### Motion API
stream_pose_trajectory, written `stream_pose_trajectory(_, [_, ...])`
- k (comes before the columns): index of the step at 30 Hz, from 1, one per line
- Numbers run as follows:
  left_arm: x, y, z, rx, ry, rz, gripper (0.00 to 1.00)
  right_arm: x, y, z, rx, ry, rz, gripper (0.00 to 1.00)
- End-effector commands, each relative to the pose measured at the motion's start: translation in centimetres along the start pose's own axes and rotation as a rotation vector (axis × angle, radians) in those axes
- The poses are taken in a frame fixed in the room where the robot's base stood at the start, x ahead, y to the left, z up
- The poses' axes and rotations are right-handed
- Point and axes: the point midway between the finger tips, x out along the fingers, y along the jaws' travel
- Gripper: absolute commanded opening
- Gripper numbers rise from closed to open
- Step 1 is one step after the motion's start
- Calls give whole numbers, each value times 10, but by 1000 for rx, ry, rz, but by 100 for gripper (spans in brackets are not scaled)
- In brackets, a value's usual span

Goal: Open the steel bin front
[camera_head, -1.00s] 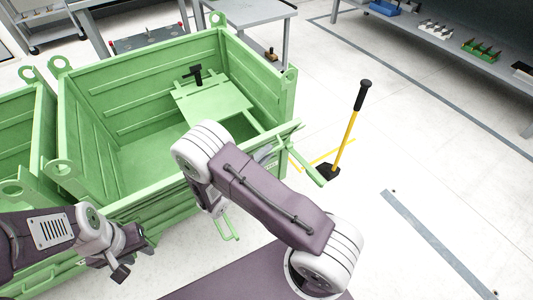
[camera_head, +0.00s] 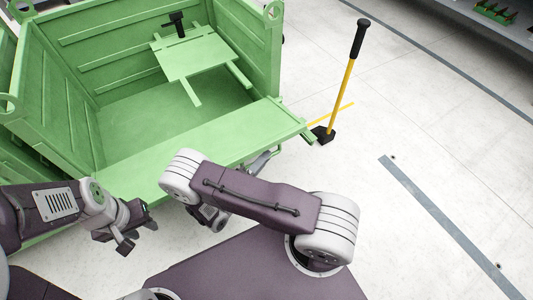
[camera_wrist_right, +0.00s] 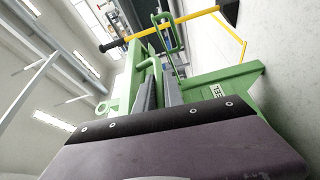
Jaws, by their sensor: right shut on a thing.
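The green steel bin (camera_head: 170,108) stands open at the top in the head view. Its front panel (camera_head: 190,143) is tilted outward and shows its broad inner face. My right arm crosses in front of the panel and mostly hides the right gripper in the head view. In the right wrist view, my right gripper (camera_wrist_right: 160,92) is shut on a green bar handle (camera_wrist_right: 154,68) at the bin front. My left gripper (camera_head: 138,228) is open and empty in front of the bin's left part, apart from the panel.
A green plate (camera_head: 193,55) with a black-handled tool (camera_head: 178,20) is inside the bin. A yellow-handled sledgehammer (camera_head: 345,85) stands upright on the floor right of the bin. Another green bin (camera_head: 25,160) adjoins at left.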

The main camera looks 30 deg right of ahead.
Motion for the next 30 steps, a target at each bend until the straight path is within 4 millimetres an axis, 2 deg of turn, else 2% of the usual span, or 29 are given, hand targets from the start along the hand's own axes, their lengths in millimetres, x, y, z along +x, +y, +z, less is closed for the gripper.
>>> stream_pose_trajectory(1, [14, 0, 1, 0, 0, 0, 36, 0, -16, 0, 29, 3, 11, 0])
stream_pose_trajectory(10, [38, -1, 4, 0, 0, 0, 36, 0, -46, -1, 165, 3, 67, 0])
stream_pose_trajectory(18, [45, -1, 5, 0, 0, 0, 36, 0, -54, -2, 213, 4, 86, 0])
stream_pose_trajectory(30, [45, -1, 5, 0, 0, 0, 36, 0, -54, -3, 218, 5, 89, 0])
